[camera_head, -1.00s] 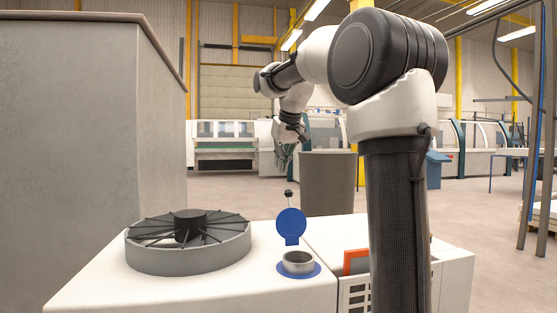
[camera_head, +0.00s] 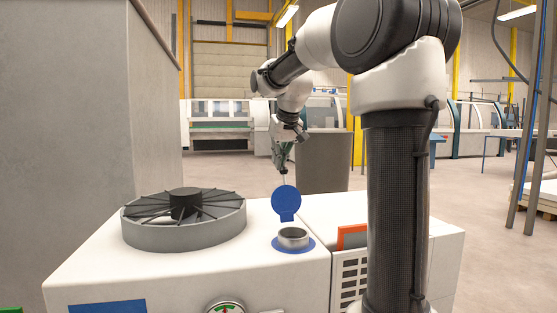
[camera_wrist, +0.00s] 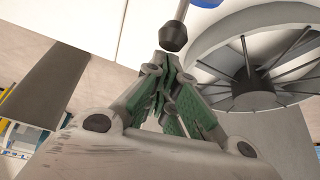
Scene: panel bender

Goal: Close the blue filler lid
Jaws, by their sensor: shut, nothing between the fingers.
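The blue filler lid (camera_head: 286,200) stands open and upright behind the round metal filler neck (camera_head: 293,237), whose mouth is uncovered. In the wrist view a black knob (camera_wrist: 174,36) on a thin metal rod shows just beyond my fingertips, and a bit of the blue lid (camera_wrist: 207,3) shows at the top edge. My gripper (camera_head: 284,168) is above the lid, fingers pointing down. In the wrist view its green-sided fingers (camera_wrist: 170,65) are shut with nothing between them. The fingertips appear very close to the knob; I cannot tell if they touch.
A round grey fan housing (camera_head: 184,222) with dark spokes sits left of the filler on the white machine top (camera_head: 90,265). A tall grey cabinet (camera_head: 150,100) stands at the left. A grey bin (camera_head: 325,165) is behind the lid. A gauge (camera_head: 226,308) shows at the lower edge.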

